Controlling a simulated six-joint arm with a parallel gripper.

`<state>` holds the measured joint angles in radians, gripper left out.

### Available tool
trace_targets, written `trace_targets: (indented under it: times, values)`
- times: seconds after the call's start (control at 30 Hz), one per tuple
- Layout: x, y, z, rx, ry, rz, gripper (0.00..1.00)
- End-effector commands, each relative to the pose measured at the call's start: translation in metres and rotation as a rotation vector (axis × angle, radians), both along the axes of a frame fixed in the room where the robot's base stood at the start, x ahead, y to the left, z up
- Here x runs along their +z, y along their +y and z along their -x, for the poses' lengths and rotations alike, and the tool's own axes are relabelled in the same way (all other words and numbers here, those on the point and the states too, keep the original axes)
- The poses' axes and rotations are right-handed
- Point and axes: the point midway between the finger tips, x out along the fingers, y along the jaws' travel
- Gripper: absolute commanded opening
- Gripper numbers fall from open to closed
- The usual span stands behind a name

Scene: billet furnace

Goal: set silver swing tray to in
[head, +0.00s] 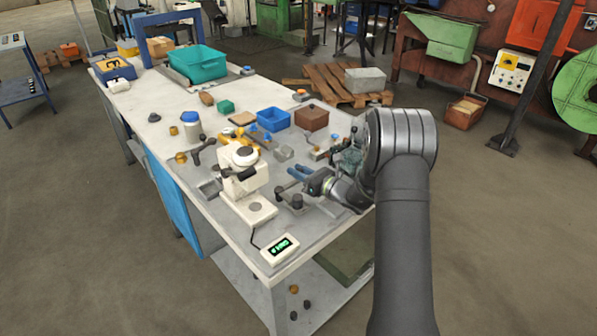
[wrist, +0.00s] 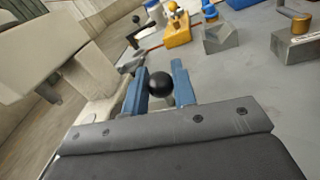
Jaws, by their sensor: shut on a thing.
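My gripper (head: 298,172) reaches in from the right, low over the bench beside a cream press-like machine (head: 245,185). In the wrist view its two blue fingers (wrist: 160,88) are closed on a black ball knob (wrist: 160,83). A pale stem shows just below the knob. The fingers hide most of whatever the knob belongs to, so I cannot tell how the silver swing tray lies or whether this knob is its handle. A grey metal fixture with dark knobs (head: 297,201) stands just in front of my gripper in the head view.
The cream machine stands close on the left in the wrist view (wrist: 45,45). A grey block (head: 283,153), a blue bin (head: 273,119) and a brown box (head: 312,117) stand beyond my gripper.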

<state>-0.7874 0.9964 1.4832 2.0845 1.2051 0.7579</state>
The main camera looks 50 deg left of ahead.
Motion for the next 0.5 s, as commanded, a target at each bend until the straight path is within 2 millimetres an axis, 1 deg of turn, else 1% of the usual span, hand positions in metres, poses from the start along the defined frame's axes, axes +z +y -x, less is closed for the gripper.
trace_targets:
  times: [0.5]
  values:
    - [0.000, -0.018, 0.004, -0.218, 0.001, 0.001, 0.00]
